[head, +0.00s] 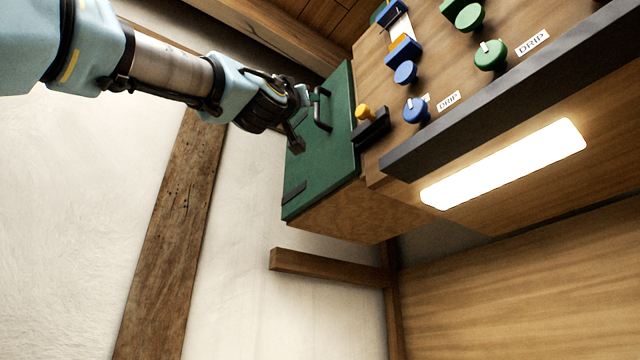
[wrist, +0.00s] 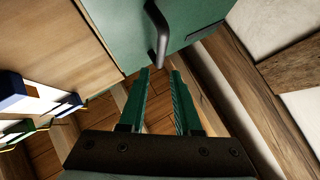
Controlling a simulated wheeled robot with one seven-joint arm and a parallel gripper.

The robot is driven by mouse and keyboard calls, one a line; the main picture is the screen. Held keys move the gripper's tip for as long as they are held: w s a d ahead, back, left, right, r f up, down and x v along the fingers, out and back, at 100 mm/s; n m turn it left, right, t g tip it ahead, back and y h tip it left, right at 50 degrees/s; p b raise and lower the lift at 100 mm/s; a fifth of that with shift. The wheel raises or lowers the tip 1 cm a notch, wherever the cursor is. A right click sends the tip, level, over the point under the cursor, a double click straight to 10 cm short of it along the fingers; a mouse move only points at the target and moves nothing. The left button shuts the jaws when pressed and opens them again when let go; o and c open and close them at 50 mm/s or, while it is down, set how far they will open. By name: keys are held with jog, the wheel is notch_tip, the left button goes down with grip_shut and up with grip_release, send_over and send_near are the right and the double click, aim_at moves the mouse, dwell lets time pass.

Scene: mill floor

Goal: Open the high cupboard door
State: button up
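The high cupboard door (head: 325,155) is a green panel at the upper middle of the head view and looks shut against its wooden body. It fills the top of the wrist view (wrist: 195,18). Its dark bar handle (head: 320,112) stands out from the panel; in the wrist view the handle (wrist: 157,32) curves down to just ahead of the fingertips. My gripper (head: 301,122) is close to the handle. In the wrist view its two green-lined fingers (wrist: 161,72) are apart with nothing between them. Whether they touch the handle is unclear.
Right of the door is a wooden panel with blue, green and yellow knobs (head: 405,72) and "DRIP" labels. A dark rail (head: 480,95) and a bright lamp (head: 505,163) lie below them. A wooden beam (head: 325,267) juts out under the cupboard. Pale wall space is left of the door.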

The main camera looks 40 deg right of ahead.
aim_at(317, 117)
jog(key=p+x, duration=0.5)
jog(key=x, duration=0.4)
jog(key=shift+w+d+r+p, duration=0.1)
jog(key=shift+d+r+p, duration=0.05)
jog(key=shift+d+p, duration=0.15)
grip_shut()
dwell(1.0)
